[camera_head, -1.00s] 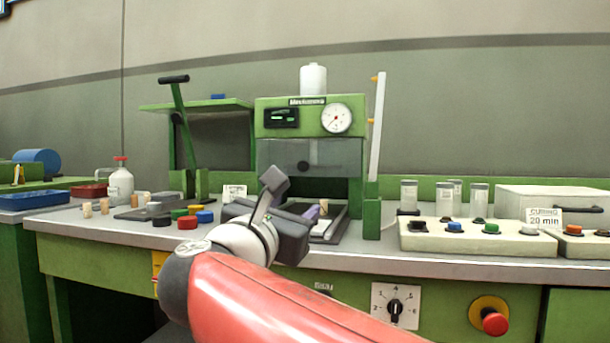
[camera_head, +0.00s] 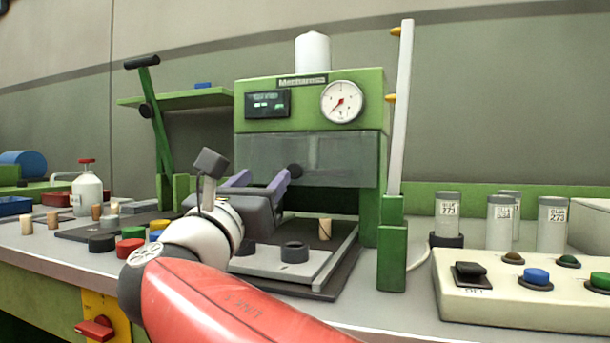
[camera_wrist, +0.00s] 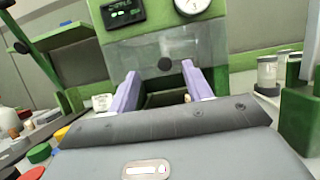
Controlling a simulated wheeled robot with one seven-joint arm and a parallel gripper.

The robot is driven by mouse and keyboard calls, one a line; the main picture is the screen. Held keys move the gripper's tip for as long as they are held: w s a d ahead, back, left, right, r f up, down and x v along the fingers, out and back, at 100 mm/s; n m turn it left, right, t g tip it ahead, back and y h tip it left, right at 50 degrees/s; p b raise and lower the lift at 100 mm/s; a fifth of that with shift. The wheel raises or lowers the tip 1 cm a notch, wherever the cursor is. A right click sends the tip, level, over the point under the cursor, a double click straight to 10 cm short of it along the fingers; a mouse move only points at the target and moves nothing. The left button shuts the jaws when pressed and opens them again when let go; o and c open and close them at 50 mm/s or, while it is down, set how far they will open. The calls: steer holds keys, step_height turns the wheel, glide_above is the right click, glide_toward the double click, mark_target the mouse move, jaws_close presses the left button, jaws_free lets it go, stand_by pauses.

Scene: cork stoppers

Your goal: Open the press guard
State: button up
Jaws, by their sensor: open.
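The press (camera_head: 310,100) is a green machine with a display and a round gauge. Its guard (camera_head: 340,155) is a clear grey panel across the front, lowered over the upper part of the opening, with a round black knob (camera_head: 295,171) low on it. The guard (camera_wrist: 200,48) and knob (camera_wrist: 165,64) also show in the wrist view. My gripper (camera_head: 259,179) is open, with two purple fingers pointing at the press. In the wrist view the fingers (camera_wrist: 160,85) stand apart on either side below the knob, with nothing between them. Contact with the knob cannot be told in the head view.
Below the guard, a plate with dark round sockets (camera_head: 294,252) and a cork (camera_head: 325,229) lie on the press bed. A white upright bar (camera_head: 402,110) stands at the right. Several jars (camera_head: 500,220) and a button panel (camera_head: 510,300) are farther right. A lever (camera_head: 155,120) stands left.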

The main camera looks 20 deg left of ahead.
mark_target(293, 173)
steer(key=w, duration=0.7)
steer(key=w+d, duration=0.1)
steer(key=w, duration=0.3)
steer(key=shift+w, duration=0.2)
steer(key=shift+w+r, duration=0.2)
steer(key=shift+w, duration=0.4)
jaws_close()
